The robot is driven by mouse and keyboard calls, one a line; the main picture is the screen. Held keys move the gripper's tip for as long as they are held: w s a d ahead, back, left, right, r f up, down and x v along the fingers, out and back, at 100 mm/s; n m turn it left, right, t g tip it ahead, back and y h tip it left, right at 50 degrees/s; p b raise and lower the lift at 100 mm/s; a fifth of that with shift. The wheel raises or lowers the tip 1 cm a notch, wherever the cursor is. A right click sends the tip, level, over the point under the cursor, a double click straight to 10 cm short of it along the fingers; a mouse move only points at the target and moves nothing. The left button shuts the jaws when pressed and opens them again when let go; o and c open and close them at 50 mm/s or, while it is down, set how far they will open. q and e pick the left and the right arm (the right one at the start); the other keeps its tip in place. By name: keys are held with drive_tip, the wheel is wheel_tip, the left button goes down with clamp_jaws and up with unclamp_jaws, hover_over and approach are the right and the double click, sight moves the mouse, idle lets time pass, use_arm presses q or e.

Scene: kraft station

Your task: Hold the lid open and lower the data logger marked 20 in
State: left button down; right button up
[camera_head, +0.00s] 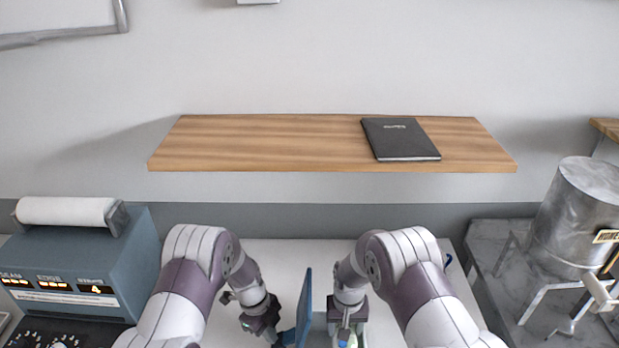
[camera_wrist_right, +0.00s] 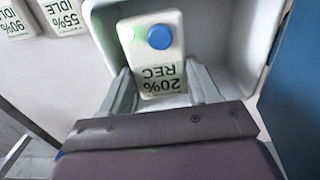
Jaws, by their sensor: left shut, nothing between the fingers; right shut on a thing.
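The data logger marked 20% REC (camera_wrist_right: 160,60) is a white block with a blue button and a green light. My right gripper (camera_wrist_right: 163,88) is shut on it, one finger on each side. It is over or within the mouth of a pale box (camera_wrist_right: 215,22); the depth is hard to tell. The box's blue lid (camera_head: 305,308) stands upright and open; it also shows in the right wrist view (camera_wrist_right: 298,90). My left gripper (camera_head: 272,334) is shut and empty beside the lid's left face; I cannot tell whether it touches. My right gripper (camera_head: 348,322) is right of the lid.
Two other loggers, marked 55% IDLE (camera_wrist_right: 62,14) and 90% IDLE (camera_wrist_right: 14,18), lie outside the box. A blue-grey instrument (camera_head: 125,255) stands at left, a metal pot (camera_head: 580,215) at right. A wooden shelf (camera_head: 270,142) with a black book (camera_head: 400,138) is above.

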use_arm(q)
drive_tip(key=shift+s+d+f, duration=0.1)
drive_tip(key=shift+s+f, duration=0.25)
drive_tip(key=shift+s, duration=0.05)
use_arm(e)
drive_tip(key=shift+f, duration=2.1)
drive_tip(key=o, duration=1.2)
use_arm(q)
drive_tip(key=shift+a, duration=0.2)
use_arm(e)
drive_tip(key=shift+d, duration=0.1)
drive_tip(key=shift+r, duration=0.1)
drive_tip(key=shift+c, duration=0.2)
use_arm(q)
drive_tip(key=shift+w, duration=0.1)
use_arm(e)
drive_tip(key=shift+r, duration=0.3)
use_arm(q)
drive_tip(key=shift+d+r, duration=0.1)
drive_tip(key=shift+d, duration=0.05)
use_arm(e)
wheel_tip(320, 180, up, 11)
drive_tip(key=shift+r, duration=0.15)
